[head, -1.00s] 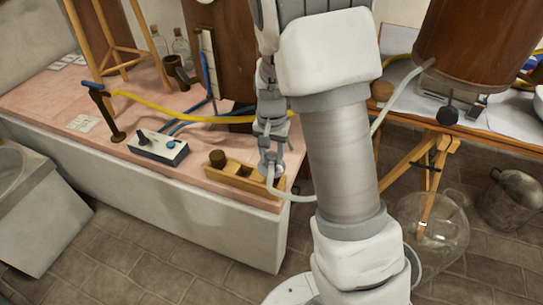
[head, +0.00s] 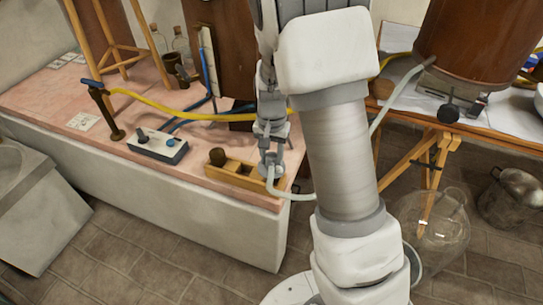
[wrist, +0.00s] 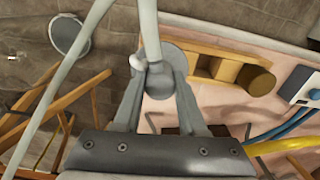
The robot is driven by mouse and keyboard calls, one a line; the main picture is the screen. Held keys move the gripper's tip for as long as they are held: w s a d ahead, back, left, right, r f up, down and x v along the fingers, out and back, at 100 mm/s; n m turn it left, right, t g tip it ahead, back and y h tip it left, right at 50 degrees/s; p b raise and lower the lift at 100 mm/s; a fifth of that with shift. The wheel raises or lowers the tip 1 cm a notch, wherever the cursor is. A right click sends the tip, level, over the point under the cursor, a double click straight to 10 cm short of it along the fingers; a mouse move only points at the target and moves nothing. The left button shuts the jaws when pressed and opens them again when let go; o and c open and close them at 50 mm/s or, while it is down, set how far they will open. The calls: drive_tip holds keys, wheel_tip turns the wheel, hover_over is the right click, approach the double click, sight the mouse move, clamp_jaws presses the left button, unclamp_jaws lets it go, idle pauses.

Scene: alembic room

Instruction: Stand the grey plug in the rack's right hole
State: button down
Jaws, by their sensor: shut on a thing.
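The wooden rack (head: 236,175) lies near the front right corner of the pink-topped bench. A dark brown plug (head: 217,157) stands at its left end. My gripper (head: 271,166) is over the rack's right end. In the wrist view the gripper (wrist: 158,76) is shut on the grey plug (wrist: 176,56), which has a pale hose running from it. The plug covers the rack's right end there, so the right hole is hidden. I cannot tell whether the plug is in the hole or just above it. The rack (wrist: 205,66) shows beside it in the wrist view.
A control box (head: 158,146) with knobs sits left of the rack, with blue tubes behind it. A yellow hose (head: 180,116) crosses the bench. The pale hose (head: 295,196) hangs past the bench's right edge. A glass vessel (head: 440,225) stands on the floor at right.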

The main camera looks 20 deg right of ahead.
drive_tip(key=shift+f, duration=0.55)
drive_tip(key=shift+f+b, duration=1.1)
drive_tip(key=shift+f, duration=0.6)
idle(3.1)
drive_tip(key=shift+c, duration=2)
unclamp_jaws()
drive_tip(key=shift+r, duration=0.15)
drive_tip(key=shift+r+p, duration=3)
drive_tip(key=shift+r, duration=0.4)
